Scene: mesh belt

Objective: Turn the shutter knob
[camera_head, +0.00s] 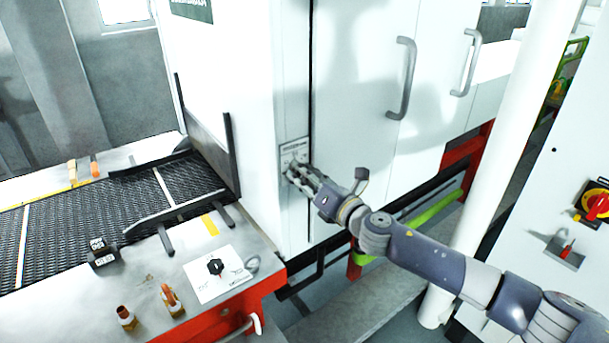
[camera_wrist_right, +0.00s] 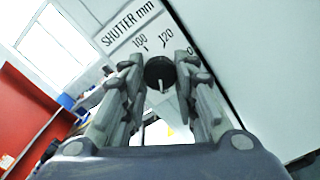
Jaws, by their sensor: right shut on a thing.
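The shutter knob (camera_wrist_right: 160,72) is a dark round knob with a pale pointer, below a white plate (camera_wrist_right: 130,28) marked "SHUTTER mm" with numbers such as 100 and 120. In the head view the plate (camera_head: 294,152) sits on the narrow front face of the white cabinet, and my gripper mostly hides the knob. My right gripper (camera_head: 298,172) reaches in from the lower right and is shut on the knob. In the right wrist view the fingers of the right gripper (camera_wrist_right: 160,88) stand on both sides of the knob. My left gripper is not in view.
The white cabinet (camera_head: 360,110) has two grey door handles (camera_head: 403,80) right of my gripper. A dark mesh belt (camera_head: 100,215) runs in at left. A bench with a black knob on a white plate (camera_head: 222,278) stands at front left. A white post (camera_head: 500,170) rises behind my right arm.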

